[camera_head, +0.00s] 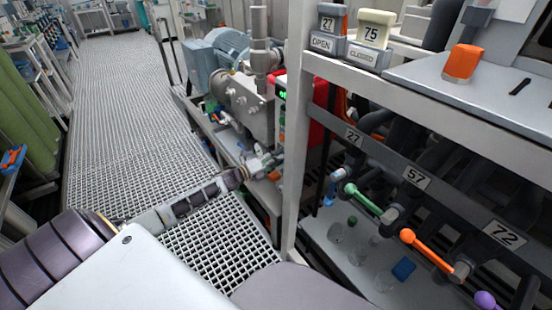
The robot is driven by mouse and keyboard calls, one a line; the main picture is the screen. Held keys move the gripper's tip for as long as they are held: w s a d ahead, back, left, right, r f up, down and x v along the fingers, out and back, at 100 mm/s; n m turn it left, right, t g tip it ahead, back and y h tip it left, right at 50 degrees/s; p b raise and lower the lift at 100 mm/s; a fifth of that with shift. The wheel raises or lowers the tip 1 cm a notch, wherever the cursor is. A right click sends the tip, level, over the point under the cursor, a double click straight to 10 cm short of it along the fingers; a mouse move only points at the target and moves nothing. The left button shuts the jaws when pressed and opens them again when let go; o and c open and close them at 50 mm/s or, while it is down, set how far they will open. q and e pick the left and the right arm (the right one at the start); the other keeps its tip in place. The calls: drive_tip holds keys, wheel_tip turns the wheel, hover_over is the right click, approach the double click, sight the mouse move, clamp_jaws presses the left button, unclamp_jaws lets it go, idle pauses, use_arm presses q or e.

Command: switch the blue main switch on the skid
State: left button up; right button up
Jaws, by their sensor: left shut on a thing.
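My left arm reaches in from the lower left. My left gripper (264,163) is at the front side of the pump skid (222,138), left of the white rack post. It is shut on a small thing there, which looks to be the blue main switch. The fingers hide most of it, so its position cannot be told. The skid carries a grey-blue motor (222,48), a metal pump block (248,102) and a box with a green lit display (283,95). My right gripper is not in view.
A white rack post (295,150) stands close right of the gripper. The rack holds a green-handled valve (362,200), an orange-handled valve (425,246), and number plates. The grated floor (120,100) at left is clear.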

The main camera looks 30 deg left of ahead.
use_arm(q)
drive_tip(key=shift+r+n+p, duration=0.1)
drive_tip(key=shift+n+p, duration=0.65)
drive_tip(key=shift+n, duration=0.25)
drive_tip(key=n+p, duration=0.2)
drive_tip(key=n, duration=0.1)
drive_tip(key=shift+n, duration=0.3)
drive_tip(key=n+p, duration=0.2)
drive_tip(key=n, duration=0.2)
drive_tip(key=shift+f+n+p, duration=0.25)
drive_tip(key=shift+n+p, duration=0.15)
drive_tip(key=shift+n, duration=0.5)
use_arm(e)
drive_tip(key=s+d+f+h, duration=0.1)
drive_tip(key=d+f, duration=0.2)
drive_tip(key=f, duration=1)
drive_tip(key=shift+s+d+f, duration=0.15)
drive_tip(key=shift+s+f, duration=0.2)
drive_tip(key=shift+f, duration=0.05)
use_arm(q)
drive_tip(key=o, duration=1)
drive_tip(key=shift+o, duration=0.2)
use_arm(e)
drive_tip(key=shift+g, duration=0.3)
